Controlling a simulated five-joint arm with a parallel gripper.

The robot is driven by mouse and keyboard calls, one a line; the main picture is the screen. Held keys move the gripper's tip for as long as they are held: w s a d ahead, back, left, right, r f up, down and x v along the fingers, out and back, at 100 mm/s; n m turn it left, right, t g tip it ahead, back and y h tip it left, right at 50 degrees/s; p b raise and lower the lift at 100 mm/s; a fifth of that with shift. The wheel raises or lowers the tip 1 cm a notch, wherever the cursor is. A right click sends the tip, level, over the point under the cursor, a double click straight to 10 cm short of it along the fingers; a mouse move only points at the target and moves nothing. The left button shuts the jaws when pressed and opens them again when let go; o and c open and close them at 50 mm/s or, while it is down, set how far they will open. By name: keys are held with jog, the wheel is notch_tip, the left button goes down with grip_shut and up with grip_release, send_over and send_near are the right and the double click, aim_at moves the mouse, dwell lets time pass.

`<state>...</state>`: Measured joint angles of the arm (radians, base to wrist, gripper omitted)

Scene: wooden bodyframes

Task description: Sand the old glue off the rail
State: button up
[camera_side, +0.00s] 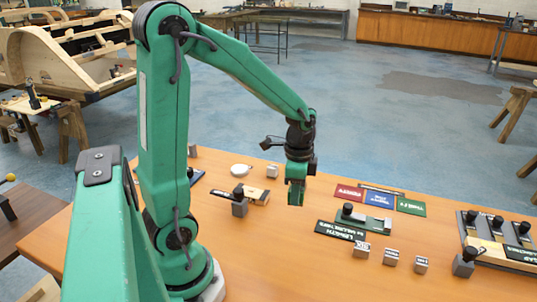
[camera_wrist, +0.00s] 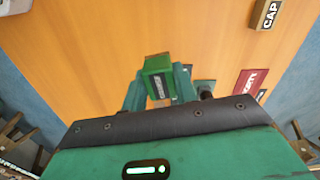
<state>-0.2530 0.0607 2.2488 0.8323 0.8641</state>
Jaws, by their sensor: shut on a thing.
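My gripper (camera_side: 296,197) hangs above the middle of the table in the side view, pointing down. In the wrist view, its fingers (camera_wrist: 159,92) are shut on a green block (camera_wrist: 157,76) with a small printed label. The block's underside is hidden. A short pale wooden piece (camera_side: 256,194) lies beside a grey block at left of my gripper. Another pale wooden piece (camera_side: 497,250) sits in a fixture at the right edge. I cannot tell which piece is the rail, and no glue can be made out. The held block is apart from both pieces.
The orange wooden table (camera_side: 310,265) has free room in front of my gripper. Red (camera_side: 348,192), blue (camera_side: 379,197) and green (camera_side: 411,206) labelled plates lie to the right. Several small labelled blocks (camera_side: 391,257) stand nearer the front. A white round item (camera_side: 241,170) lies behind the left wooden piece.

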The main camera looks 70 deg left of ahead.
aim_at(260, 194)
jog(key=s+a+n, duration=0.3)
jog(key=a+n, duration=0.4)
jog(key=a, duration=0.9)
jog(key=shift+s+a+f, duration=0.2)
jog(key=shift+a+f, duration=0.1)
jog(key=shift+a, duration=0.05)
jog(key=shift+f, duration=3.75)
jog(key=shift+s+a+f, duration=0.25)
jog(key=shift+s+a, duration=0.45)
jog(key=shift+a, duration=0.05)
jog(key=shift+c, duration=0.2)
jog(key=shift+s+a, duration=1.45)
jog(key=shift+w+d, duration=2.2)
jog(key=shift+d, duration=0.05)
jog(key=shift+r, duration=4.05)
